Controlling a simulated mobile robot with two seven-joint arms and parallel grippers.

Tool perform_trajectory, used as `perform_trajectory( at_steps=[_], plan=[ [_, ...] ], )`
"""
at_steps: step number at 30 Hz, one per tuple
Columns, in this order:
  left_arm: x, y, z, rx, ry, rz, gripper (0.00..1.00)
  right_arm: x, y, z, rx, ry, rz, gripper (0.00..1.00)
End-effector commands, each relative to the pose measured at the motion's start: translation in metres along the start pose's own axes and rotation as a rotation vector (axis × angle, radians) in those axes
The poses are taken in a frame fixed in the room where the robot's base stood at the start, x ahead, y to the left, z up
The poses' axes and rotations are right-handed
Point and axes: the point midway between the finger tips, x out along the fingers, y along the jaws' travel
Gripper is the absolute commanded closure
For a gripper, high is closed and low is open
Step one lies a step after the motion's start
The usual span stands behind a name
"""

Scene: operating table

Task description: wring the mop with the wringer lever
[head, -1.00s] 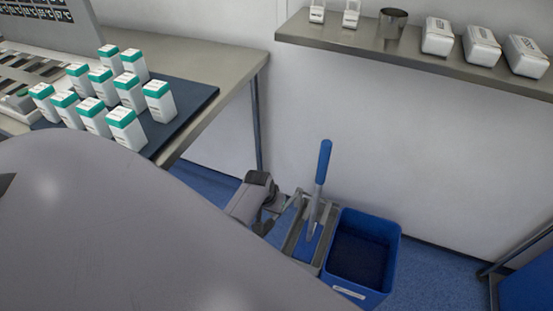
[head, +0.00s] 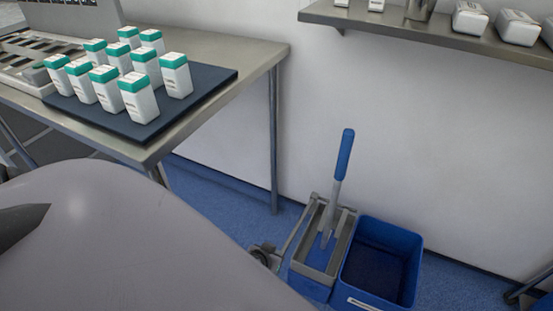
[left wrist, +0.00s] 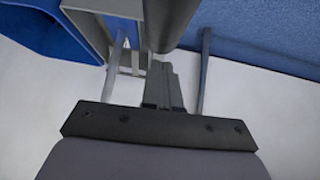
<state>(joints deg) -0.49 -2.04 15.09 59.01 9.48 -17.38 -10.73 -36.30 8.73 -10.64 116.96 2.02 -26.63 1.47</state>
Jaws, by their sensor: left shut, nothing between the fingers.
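A grey wringer (head: 328,262) with a blue inside stands on the floor near the wall. An upright, slightly tilted handle with a blue grip (head: 345,155) rises from it. A thin grey bar (head: 297,224) slopes down from its left side. Dark rounded parts (head: 264,257) at the bar's lower end are half hidden by my body; I cannot tell gripper from lever there. In the left wrist view, my left gripper (left wrist: 163,85) is shut and empty, close behind a dark cylinder (left wrist: 175,22). Contact is unclear. The wringer's frame (left wrist: 88,18) is at upper left. My right gripper is out of view.
A blue bucket (head: 383,262) stands right of the wringer. A steel table (head: 232,52) at left holds a dark mat (head: 215,88) with several teal-capped bottles. A wall shelf (head: 400,28) is at upper right. Blue floor is clear between table and wringer.

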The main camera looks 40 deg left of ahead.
Motion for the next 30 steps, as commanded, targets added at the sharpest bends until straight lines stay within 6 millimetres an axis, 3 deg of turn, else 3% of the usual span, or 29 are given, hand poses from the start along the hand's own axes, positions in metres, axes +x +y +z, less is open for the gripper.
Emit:
perform_trajectory(
  at_steps=[3, 9, 25, 30],
  plan=[
    [0.009, -0.001, 0.013, 0.0, -0.003, 0.0, 1.0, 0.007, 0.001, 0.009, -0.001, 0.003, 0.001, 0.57],
    [0.014, -0.001, 0.019, -0.001, -0.003, 0.0, 1.0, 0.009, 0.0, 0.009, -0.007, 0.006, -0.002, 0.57],
    [0.013, -0.001, 0.018, -0.001, -0.003, 0.0, 1.0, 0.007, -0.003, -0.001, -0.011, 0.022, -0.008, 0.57],
    [0.006, -0.001, 0.01, 0.0, -0.002, 0.0, 1.0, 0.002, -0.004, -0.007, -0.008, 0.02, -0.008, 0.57]
  ],
)
